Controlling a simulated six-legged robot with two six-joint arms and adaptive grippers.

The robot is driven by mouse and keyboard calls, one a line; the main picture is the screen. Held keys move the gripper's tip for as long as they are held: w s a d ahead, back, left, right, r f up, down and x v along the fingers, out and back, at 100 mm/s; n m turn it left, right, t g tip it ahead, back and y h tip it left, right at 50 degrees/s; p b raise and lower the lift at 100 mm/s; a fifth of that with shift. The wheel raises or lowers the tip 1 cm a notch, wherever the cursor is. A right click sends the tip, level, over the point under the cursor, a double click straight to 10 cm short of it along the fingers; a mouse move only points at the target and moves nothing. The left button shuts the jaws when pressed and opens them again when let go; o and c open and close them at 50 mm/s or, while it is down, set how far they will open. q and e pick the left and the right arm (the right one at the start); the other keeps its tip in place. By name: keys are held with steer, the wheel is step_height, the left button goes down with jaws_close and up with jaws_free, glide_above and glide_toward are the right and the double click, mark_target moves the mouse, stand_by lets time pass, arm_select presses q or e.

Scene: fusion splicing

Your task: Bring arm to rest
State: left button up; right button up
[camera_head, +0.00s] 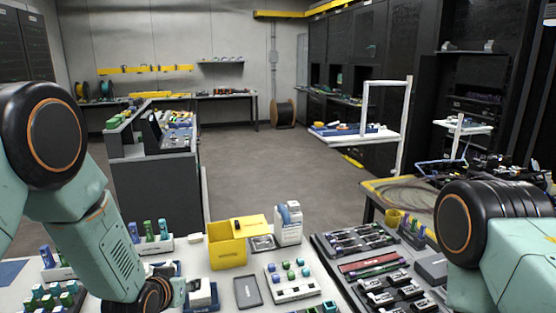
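My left arm comes in from the left and bends down over the workbench (222,291). Its black wrist is at the bottom edge, and a small grey-green part beside it may belong to the gripper; the fingers cannot be made out. My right arm shows at the right edge, folded over the right side of the bench. Its gripper is out of the picture. I see nothing held by either arm.
A black tool case (333,262) lies right. Open floor (290,170) lies beyond.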

arm_select(q)
steer(key=s+f+g, duration=0.1)
steer(key=s+f, duration=0.3)
steer(key=s+f+g, duration=0.1)
steer(key=s+f, duration=0.3)
steer(key=s, duration=0.1)
steer(key=shift+g, duration=0.4)
steer(key=s+f+g, duration=0.3)
steer(key=s, duration=0.8)
steer(key=s+f+g, duration=0.2)
steer(key=s, duration=0.8)
steer(key=s+f+g, duration=0.3)
steer(key=s, duration=0.8)
step_height(320, 180, down, 21)
steer(key=y+b, duration=0.1)
steer(key=b, duration=2.1)
steer(key=shift+s+a+f+n, duration=0.15)
steer(key=shift+a+f+n, duration=0.05)
steer(key=shift+a+n, duration=0.1)
arm_select(e)
step_height(320, 180, down, 22)
steer(key=shift+w, duration=0.15)
arm_select(q)
steer(key=shift+c, duration=0.4)
